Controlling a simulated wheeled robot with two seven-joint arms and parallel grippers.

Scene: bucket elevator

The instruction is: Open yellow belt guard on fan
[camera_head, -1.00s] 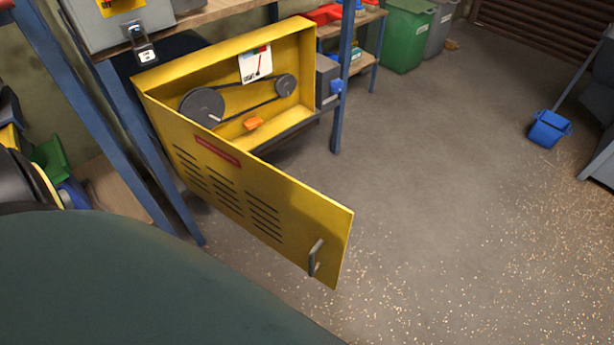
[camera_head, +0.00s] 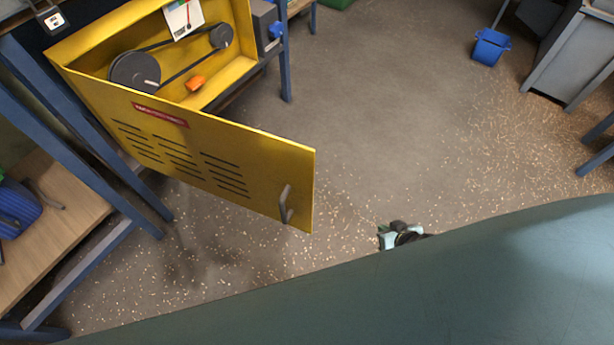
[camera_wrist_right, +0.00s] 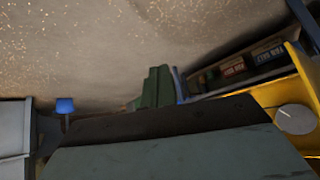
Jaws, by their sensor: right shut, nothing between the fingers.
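The yellow belt guard (camera_head: 175,95) is a box whose slotted door (camera_head: 220,165) stands swung wide open toward the lower right. A grey handle (camera_head: 285,204) sits near the door's free end. Inside the box show two dark pulleys (camera_head: 135,73), a belt, an orange piece (camera_head: 195,83) and a white card (camera_head: 183,18). My right gripper (camera_head: 390,237) is shut and empty, to the right of the handle and apart from it, partly hidden by my arm. In the right wrist view part of the yellow box (camera_wrist_right: 301,80) and a grey pulley (camera_wrist_right: 295,119) show at the right. My left gripper is out of view.
Blue posts (camera_head: 120,140) and a wooden shelf (camera_head: 45,225) stand left of the guard. A blue bucket (camera_head: 490,46) and a grey cabinet (camera_head: 560,60) stand at the upper right. The chip-strewn floor (camera_head: 390,130) right of the door is clear.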

